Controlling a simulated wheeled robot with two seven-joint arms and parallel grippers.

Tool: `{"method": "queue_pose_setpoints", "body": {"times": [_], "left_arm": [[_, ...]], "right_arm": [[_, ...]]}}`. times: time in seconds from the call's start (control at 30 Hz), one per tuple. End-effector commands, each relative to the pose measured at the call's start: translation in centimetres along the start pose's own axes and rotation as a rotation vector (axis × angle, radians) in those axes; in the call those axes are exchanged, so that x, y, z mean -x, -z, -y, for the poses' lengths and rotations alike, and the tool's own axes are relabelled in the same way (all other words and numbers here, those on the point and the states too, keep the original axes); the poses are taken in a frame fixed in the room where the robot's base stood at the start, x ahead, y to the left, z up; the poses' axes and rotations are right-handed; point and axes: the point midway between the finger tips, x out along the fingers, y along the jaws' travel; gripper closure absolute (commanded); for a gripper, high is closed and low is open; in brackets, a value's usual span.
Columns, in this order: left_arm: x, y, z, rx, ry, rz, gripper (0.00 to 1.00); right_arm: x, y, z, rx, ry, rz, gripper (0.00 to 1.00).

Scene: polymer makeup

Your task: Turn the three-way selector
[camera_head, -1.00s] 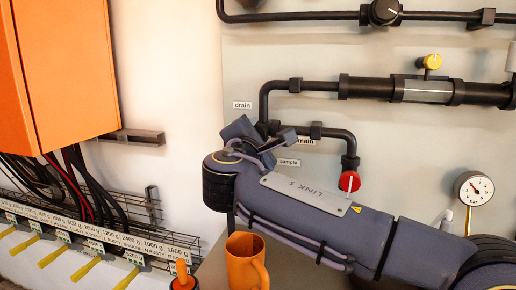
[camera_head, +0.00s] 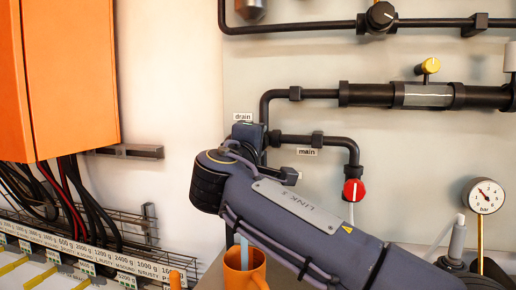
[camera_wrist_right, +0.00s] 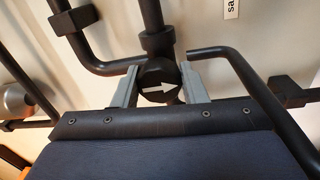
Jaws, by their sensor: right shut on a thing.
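The three-way selector is a round dark knob with a white arrow (camera_wrist_right: 158,87), seen in the right wrist view. The arrow points right in that picture. My right gripper (camera_wrist_right: 160,80) is shut on this knob, with one grey finger on each side. In the head view, my right arm hides the knob and fingers; the dark gripper body (camera_head: 248,134) shows near the pipes. The drain label (camera_head: 243,117) is above it and the main label (camera_head: 307,152) is to its right. The sample label (camera_wrist_right: 231,8) is partly cut off in the wrist view. My left gripper is not in view.
A red knob (camera_head: 354,190) hangs on the pipe right of my arm. A pressure gauge (camera_head: 484,195) is at the right. An orange mug (camera_head: 258,268) stands below my arm. An orange cabinet (camera_head: 70,80) and cable tray (camera_head: 120,235) are at the left.

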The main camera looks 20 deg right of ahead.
Motion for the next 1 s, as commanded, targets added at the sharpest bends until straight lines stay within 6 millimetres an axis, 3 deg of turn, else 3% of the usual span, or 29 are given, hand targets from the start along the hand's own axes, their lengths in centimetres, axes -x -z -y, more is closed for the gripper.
{"method": "queue_pose_setpoints", "body": {"times": [0.57,0.6,0.7,1.0], "left_arm": [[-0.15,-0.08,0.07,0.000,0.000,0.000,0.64],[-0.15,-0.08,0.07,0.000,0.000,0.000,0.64],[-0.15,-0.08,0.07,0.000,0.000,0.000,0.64],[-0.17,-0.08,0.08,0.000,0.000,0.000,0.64]], "right_arm": [[0.01,-0.02,-0.14,-0.029,-0.003,0.002,0.84],[0.01,-0.02,-0.14,-0.029,-0.003,0.002,0.56],[0.01,-0.02,-0.11,-0.029,-0.002,0.003,0.43],[0.10,0.00,-0.04,-0.027,-0.001,0.002,0.41]]}}
